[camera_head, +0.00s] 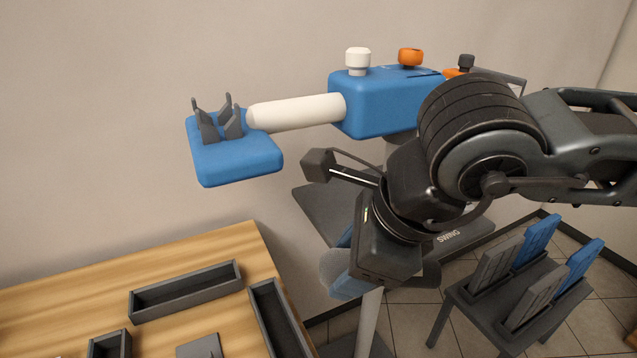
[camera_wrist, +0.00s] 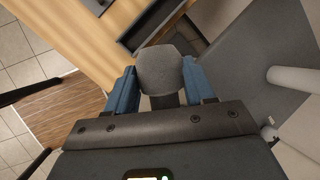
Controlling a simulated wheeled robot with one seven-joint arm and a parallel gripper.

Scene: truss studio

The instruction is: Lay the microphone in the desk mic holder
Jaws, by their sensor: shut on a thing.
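The microphone has a grey rounded foam head (camera_wrist: 160,68), which shows between the blue fingers of my gripper (camera_wrist: 161,90) in the wrist view. My gripper (camera_head: 346,264) is shut on it; the grey head (camera_head: 331,268) sticks out to the left in the head view, in the air right of the desk. Its lower part is hidden by my gripper. A grey flat plate with a small upright (camera_head: 199,347) is on the wooden desk, cut off by the bottom edge. I cannot tell for sure whether it is the desk mic holder.
The wooden desk (camera_head: 60,292) carries a long grey tray (camera_head: 187,291), another tray at its right edge (camera_head: 278,325) and a smaller one (camera_head: 110,345). A blue pad with grey prongs (camera_head: 235,160) hangs above on a white boom (camera_head: 297,112). A dark rack (camera_head: 520,300) stands right.

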